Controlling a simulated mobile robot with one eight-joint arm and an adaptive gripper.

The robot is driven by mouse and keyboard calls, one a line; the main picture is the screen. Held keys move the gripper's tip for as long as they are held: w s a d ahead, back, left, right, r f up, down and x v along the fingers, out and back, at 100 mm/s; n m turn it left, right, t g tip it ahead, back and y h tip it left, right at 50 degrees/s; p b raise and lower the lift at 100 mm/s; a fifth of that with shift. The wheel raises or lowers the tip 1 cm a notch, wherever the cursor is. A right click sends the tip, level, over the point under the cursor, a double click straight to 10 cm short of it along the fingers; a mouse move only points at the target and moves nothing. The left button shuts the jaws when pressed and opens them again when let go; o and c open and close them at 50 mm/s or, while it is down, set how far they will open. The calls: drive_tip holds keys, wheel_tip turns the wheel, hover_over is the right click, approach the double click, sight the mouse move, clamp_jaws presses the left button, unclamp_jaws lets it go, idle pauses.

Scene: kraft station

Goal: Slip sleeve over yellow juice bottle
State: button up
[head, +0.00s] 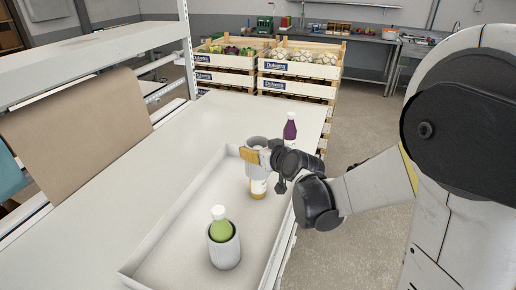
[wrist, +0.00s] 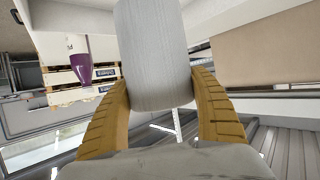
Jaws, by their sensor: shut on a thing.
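My gripper (head: 259,157) has ochre fingers shut on a grey sleeve (head: 257,171), an upright cylinder with its open rim up. In the wrist view the sleeve (wrist: 152,50) fills the space between both fingers. The yellow juice bottle (head: 258,194) stands upright in the white tray (head: 185,214), directly below the sleeve in the head view. Only its pale label and yellow lower part show. Its cap and neck are hidden, apparently inside or behind the sleeve; I cannot tell how far the sleeve surrounds it.
A green bottle (head: 220,230) with a white cap stands in another grey sleeve (head: 225,252) at the tray's near end. A purple bottle (head: 290,131) stands beyond my gripper. Vegetable crates (head: 300,70) stand behind the table. The tray's middle is clear.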

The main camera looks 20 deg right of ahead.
drive_tip(key=shift+f+b, duration=3)
drive_tip(key=shift+f, duration=0.6)
drive_tip(key=o, duration=0.8)
drive_tip(key=shift+s, duration=0.1)
drive_tip(key=v, duration=1.2)
drive_tip(key=shift+a, duration=0.1)
drive_tip(key=s+f+m+g+h, duration=0.1)
drive_tip(key=s+f+g, duration=0.1)
drive_tip(key=s, duration=0.7)
drive_tip(key=s+a+f+g+h, duration=0.1)
drive_tip(key=s+g, duration=0.3)
drive_tip(key=s, duration=0.5)
drive_tip(key=shift+s+a+f+m, duration=0.3)
drive_tip(key=shift+f+m, duration=0.05)
drive_tip(key=shift+m, duration=0.05)
